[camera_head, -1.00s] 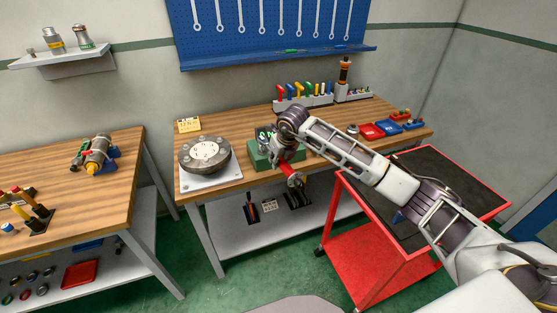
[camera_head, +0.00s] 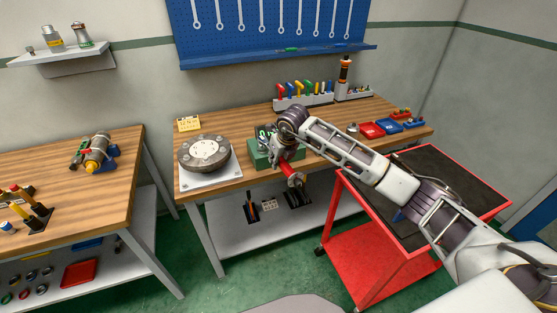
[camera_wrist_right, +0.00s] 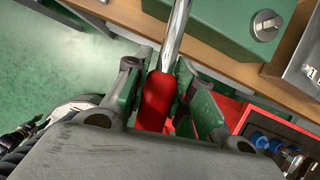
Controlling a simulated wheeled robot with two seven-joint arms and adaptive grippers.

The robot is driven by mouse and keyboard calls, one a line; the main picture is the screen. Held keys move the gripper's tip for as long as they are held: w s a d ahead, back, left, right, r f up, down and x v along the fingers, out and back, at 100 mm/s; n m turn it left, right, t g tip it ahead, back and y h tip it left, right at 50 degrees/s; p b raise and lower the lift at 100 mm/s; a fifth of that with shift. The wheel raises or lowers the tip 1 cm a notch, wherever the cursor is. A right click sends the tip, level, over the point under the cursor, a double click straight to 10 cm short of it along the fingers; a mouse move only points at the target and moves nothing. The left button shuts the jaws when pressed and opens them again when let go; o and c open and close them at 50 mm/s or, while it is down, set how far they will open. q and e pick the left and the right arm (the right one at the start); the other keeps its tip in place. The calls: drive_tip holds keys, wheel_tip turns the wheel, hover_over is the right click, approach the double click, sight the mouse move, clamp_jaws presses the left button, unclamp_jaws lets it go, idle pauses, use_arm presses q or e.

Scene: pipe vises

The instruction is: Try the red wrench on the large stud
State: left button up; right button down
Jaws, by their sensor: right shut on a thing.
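My right gripper (camera_wrist_right: 155,95) is shut on the red handle of the wrench (camera_wrist_right: 157,97), whose bright metal shank runs up out of the right wrist view. The wrench's working end is out of that view. In the head view my right gripper (camera_head: 292,180) hangs at the bench's front edge, in front of a green block (camera_head: 258,158); the red handle shows there too. The green block also shows in the right wrist view (camera_wrist_right: 205,25), with a metal stud-like part (camera_wrist_right: 266,25) on its face. I cannot tell whether this is the large stud. My left gripper is not in view.
A round grey flange (camera_head: 204,153) sits on a white plate left of the green block. A rack of coloured tools (camera_head: 303,100) stands at the bench back, with red and blue trays (camera_head: 373,130) to the right. A red cart (camera_head: 372,262) stands front right.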

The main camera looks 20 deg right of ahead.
drive_tip(key=shift+f+b, duration=0.4)
drive_tip(key=shift+f, duration=0.1)
idle(1.1)
drive_tip(key=shift+s+a+f+m, duration=0.1)
drive_tip(key=shift+s+a+m, duration=0.05)
drive_tip(key=shift+a+m, duration=0.3)
idle(0.6)
drive_tip(key=shift+a+m+h+b, duration=0.45)
drive_tip(key=shift+a+m+h, duration=0.15)
drive_tip(key=shift+a+m, duration=0.5)
idle(1.8)
drive_tip(key=shift+d+n+y+b, duration=0.4)
drive_tip(key=shift+d+n+b, duration=0.1)
drive_tip(key=shift+d+n, duration=0.5)
drive_tip(key=shift+r, duration=0.35)
